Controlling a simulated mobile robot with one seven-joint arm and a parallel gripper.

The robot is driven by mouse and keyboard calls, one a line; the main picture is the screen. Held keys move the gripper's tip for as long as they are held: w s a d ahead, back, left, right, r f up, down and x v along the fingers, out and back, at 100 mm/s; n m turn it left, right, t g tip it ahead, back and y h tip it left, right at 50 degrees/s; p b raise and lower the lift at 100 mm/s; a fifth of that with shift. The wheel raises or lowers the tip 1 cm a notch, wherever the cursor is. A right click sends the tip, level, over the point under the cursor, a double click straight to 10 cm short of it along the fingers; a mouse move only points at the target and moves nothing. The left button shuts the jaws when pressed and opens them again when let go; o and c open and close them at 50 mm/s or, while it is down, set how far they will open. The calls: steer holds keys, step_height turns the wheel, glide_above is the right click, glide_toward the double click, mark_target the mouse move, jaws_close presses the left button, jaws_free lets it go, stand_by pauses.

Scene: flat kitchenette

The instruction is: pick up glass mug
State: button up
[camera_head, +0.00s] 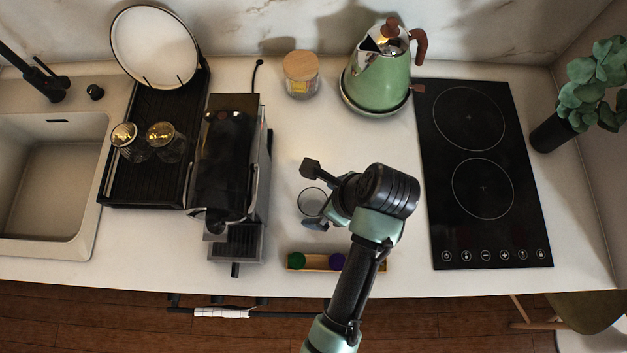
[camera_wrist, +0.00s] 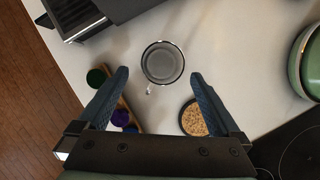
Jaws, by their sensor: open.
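The glass mug (camera_head: 311,203) is clear and stands upright on the white counter, right of the coffee machine. In the wrist view the mug (camera_wrist: 162,63) is seen from above, with its small handle pointing down towards my gripper. My gripper (camera_head: 313,197) is open above the counter at the mug. In the wrist view my gripper (camera_wrist: 159,76) has one finger on each side, the tips just short of the mug's middle. No contact is visible. My gripper partly covers the mug in the head view.
A coffee machine (camera_head: 228,155) stands left, a wooden tray with coloured capsules (camera_head: 315,262) near the front edge. A round container of brown grains (camera_wrist: 193,118) is close to one finger. A green kettle (camera_head: 378,78), lidded jar (camera_head: 300,74) and black hob (camera_head: 485,175) stand behind and right.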

steer(key=p, duration=0.1)
glide_above(314, 210)
steer(key=shift+f, duration=2.7)
steer(key=shift+c, duration=0.2)
steer(key=c, duration=1.4)
